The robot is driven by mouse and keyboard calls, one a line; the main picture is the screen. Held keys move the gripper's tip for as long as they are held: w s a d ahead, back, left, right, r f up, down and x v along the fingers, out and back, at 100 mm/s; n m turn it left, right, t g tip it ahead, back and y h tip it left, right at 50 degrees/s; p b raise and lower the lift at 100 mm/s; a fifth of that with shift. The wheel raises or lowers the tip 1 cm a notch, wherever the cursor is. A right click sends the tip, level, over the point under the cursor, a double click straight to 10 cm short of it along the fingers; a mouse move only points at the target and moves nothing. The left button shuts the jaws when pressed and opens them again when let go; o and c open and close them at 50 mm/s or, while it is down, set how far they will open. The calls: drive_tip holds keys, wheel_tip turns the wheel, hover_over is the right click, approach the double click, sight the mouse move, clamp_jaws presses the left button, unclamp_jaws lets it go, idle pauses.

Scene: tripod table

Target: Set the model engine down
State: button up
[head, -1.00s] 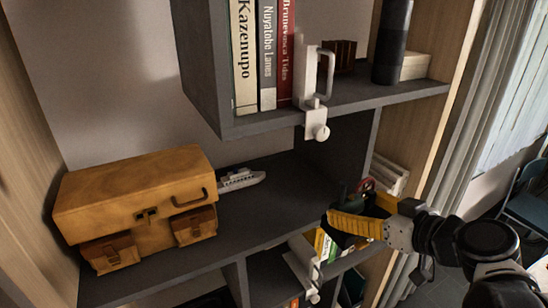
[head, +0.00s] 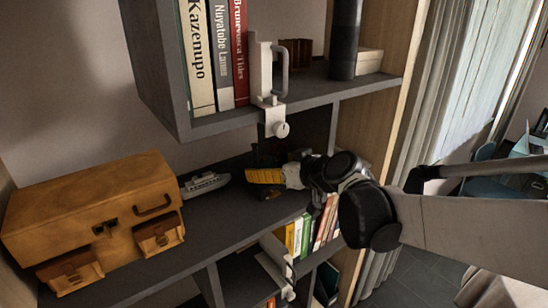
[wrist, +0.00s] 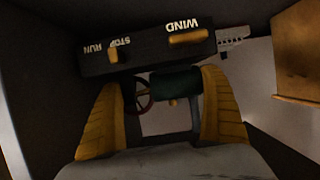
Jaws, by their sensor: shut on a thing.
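The model engine shows in the wrist view as a dark green cylinder (wrist: 177,86) with a dark red spoked wheel at its left. My gripper (wrist: 163,82) is shut on it, with one yellow finger on each side. In the head view my gripper (head: 252,181) is over the middle shelf, right of the toy ship, and the engine is mostly hidden there. I cannot tell whether the engine touches the shelf (head: 235,222). A black box (wrist: 150,50) with yellow switches marked WIND and STOP RUN lies just beyond the engine in the wrist view.
A grey toy ship (head: 205,184) and a tan wooden case (head: 90,205) stand to the left. The upper shelf (head: 300,98) hangs above with books and a white clamp bracket (head: 262,80). Bare shelf shows in front of the ship.

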drive_tip(key=shift+w+a+r, duration=0.1)
drive_tip(key=shift+w+a, duration=0.2)
drive_tip(key=shift+w, duration=0.05)
drive_tip(key=shift+f+b, duration=0.3)
drive_tip(key=shift+f, duration=1.5)
